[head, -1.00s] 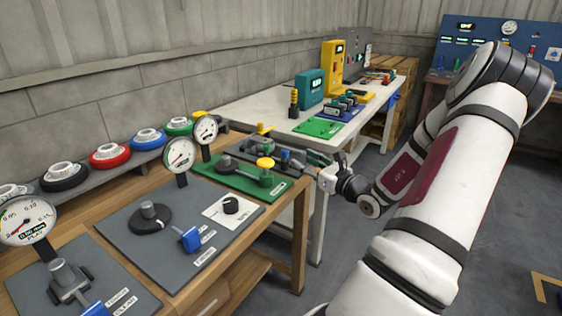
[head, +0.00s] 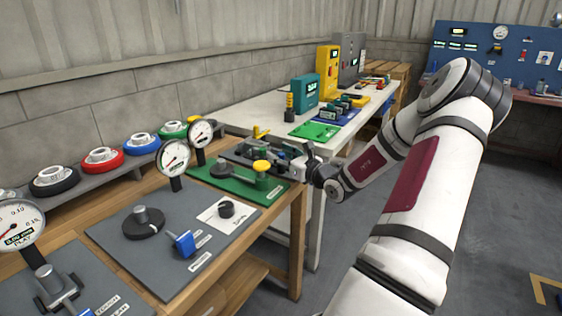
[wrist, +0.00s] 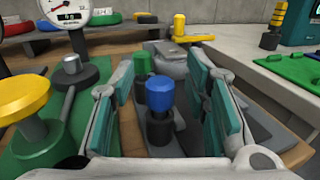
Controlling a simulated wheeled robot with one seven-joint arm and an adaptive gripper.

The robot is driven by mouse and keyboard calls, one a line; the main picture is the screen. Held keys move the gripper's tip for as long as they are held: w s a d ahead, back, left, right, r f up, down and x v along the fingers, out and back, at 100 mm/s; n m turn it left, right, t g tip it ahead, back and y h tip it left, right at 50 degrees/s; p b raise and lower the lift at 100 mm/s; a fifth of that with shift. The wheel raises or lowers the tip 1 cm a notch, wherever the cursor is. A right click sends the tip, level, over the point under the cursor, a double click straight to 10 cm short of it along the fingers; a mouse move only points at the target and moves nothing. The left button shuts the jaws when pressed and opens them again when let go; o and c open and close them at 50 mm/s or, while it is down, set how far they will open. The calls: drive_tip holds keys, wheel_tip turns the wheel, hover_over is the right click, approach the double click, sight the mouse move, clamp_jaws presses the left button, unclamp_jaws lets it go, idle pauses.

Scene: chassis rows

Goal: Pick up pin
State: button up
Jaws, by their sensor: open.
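A pin with a blue cylindrical head (wrist: 160,92) and a dark body stands upright in the wrist view, between the two fingers of my gripper (wrist: 161,74). The fingers are apart, with teal pads facing it, and I see no clear contact. A second pin with a green head (wrist: 142,63) stands just behind it. The lower ends of both pins are partly hidden. In the head view my gripper (head: 298,163) is at the right end of the wooden bench, beside the grey pin fixture (head: 240,157), and hides part of it.
A green board (head: 223,181) with a yellow knob (head: 262,166) lies just left of my gripper. Gauges, such as one dial (head: 173,157), stand along the bench. A white table (head: 262,115) with coloured devices stands behind.

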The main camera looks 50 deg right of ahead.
clamp_jaws()
drive_tip(key=shift+r, duration=0.15)
